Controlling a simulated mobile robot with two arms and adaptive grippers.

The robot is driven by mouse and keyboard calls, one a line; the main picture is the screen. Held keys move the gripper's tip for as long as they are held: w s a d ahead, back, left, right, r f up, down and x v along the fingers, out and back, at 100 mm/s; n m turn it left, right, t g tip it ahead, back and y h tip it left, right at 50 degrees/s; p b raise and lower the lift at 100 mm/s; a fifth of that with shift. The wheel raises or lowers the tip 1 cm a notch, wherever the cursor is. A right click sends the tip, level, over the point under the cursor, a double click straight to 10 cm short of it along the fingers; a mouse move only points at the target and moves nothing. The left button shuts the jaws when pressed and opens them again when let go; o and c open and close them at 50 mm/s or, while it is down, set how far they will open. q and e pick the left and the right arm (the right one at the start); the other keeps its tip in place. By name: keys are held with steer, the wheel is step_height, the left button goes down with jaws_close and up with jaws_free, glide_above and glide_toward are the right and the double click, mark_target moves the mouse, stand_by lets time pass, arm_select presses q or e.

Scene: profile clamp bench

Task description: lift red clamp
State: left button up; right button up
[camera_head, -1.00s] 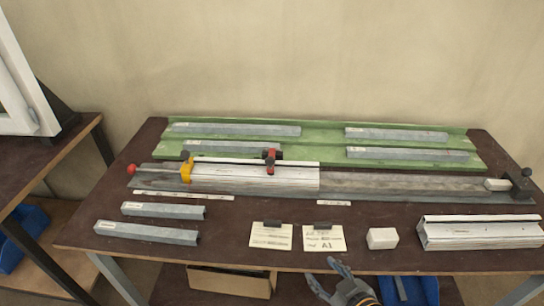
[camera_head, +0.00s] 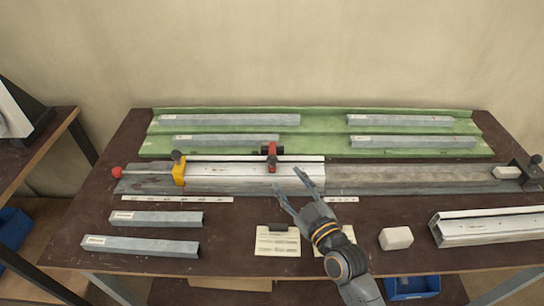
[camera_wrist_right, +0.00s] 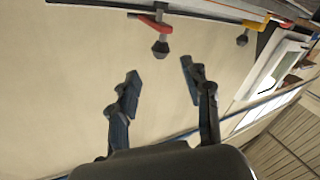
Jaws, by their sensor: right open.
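My right gripper (camera_head: 291,180) is open and empty. In the head view its fingertips appear just below and right of the clamp, apart from it. In the right wrist view the red clamp (camera_wrist_right: 155,24) with its dark knob shows at the top, beyond the two spread fingers (camera_wrist_right: 158,88). My left gripper is not in view.
A yellow clamp (camera_head: 179,171) holds the profile's left part. A green rack (camera_head: 320,135) with several grey profiles lies behind. Grey bars (camera_head: 140,246), a white block (camera_head: 396,238), a paper card (camera_head: 277,242) and a larger profile (camera_head: 490,228) lie in front.

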mark_target(274, 161)
steer(key=x, duration=0.8)
steer(key=shift+w+a+p, duration=0.15)
steer(key=shift+w+p, duration=0.05)
steer(key=shift+p, duration=0.15)
steer(key=shift+w+a+f, duration=0.1)
steer(key=shift+w+a, duration=0.2)
steer(key=shift+w, duration=0.3)
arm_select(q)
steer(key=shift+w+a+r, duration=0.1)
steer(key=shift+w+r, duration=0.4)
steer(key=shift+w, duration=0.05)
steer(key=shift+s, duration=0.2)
arm_select(e)
jaws_close()
